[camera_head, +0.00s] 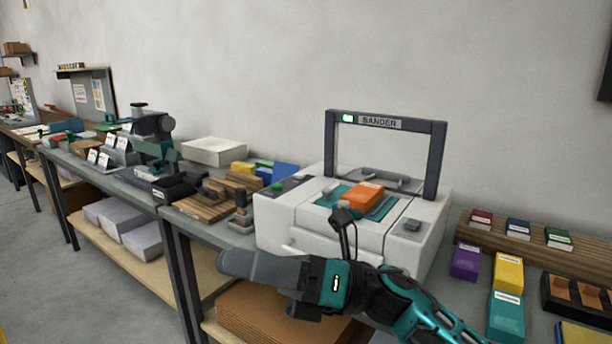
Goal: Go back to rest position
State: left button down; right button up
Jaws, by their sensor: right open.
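My right arm comes in from the bottom right, with teal and dark grey links. My right gripper (344,217) is small and dark, in front of the white bander. It is open, and no object shows in it. Whether the gripper touches the machine is hard to tell. My left gripper is not in view.
Right of the bander, a wooden rack (520,239) holds labelled packs. Purple (466,262), yellow (508,271) and teal (506,316) packs lie in front of it, beside a dark tray (575,300). Left are wooden blocks (203,205) and a stapler-like press (152,135). Cardboard sheets (262,313) lie below.

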jog(key=w+d+f+m+t+h, duration=0.2)
jog(key=d+f+m+t+h, duration=0.35)
jog(key=m, duration=0.55)
jog(key=w+d+f+m+t+h+p, duration=0.1)
jog(key=w+d+f+m+t+h, duration=0.15)
jog(key=f+m+t, duration=0.55)
jog(key=w+d+f+m+t+h, duration=0.1)
jog(key=d+f+m+t+h, duration=0.35)
jog(key=m+t, duration=0.65)
jog(key=s+d+f+m+g+h, duration=0.4)
jog(key=s+d+f+m+g, duration=0.1)
jog(key=s+d+f+m, duration=0.1)
jog(key=s+d+f+m+g+h, duration=0.3)
jog(key=s+d+f+m+g, duration=0.2)
jog(key=s+f+m, duration=0.4)
notch_tip(320, 180, down, 5)
jog(key=shift+d+r+m+h+p, duration=0.2)
jog(key=shift+d+m+h+p, duration=0.15)
jog(key=shift+d+m+p, duration=0.1)
